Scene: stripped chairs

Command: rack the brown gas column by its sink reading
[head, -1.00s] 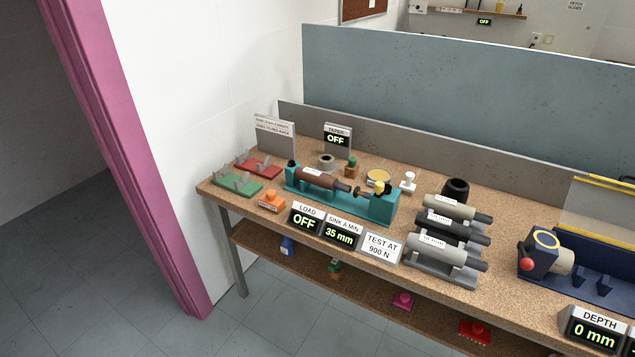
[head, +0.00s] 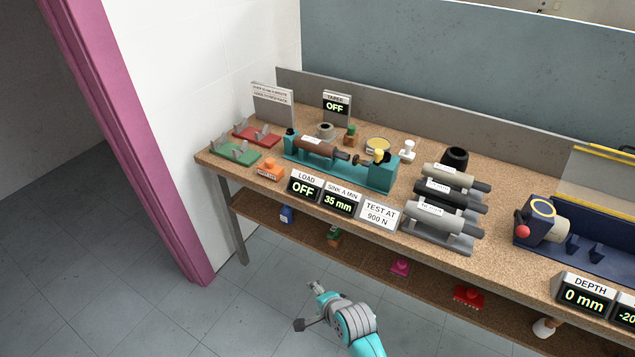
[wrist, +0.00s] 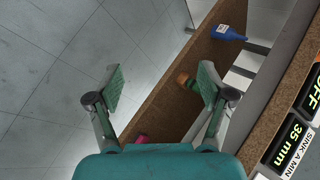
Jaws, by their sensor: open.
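The brown gas column (head: 317,148) lies across the teal test rig (head: 380,176) on the bench. The load display (head: 303,187) reads OFF and the sink display (head: 340,202) reads 35 mm. A red rack (head: 257,136) and a green rack (head: 234,152) stand at the bench's left end, in front of a sign (head: 272,104) whose small text I cannot read surely. My gripper (head: 308,305) is in front of the bench, below its top. In the wrist view my gripper (wrist: 160,82) is open and empty, its fingers wide apart over the lower shelf.
Several columns lie on a grey stand (head: 440,235) right of the rig. A card (head: 380,214) says TEST AT 900 N. A blue bottle (wrist: 229,33) stands on the lower shelf (wrist: 150,122). A blue fixture (head: 542,222) is at the right. The floor before the bench is clear.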

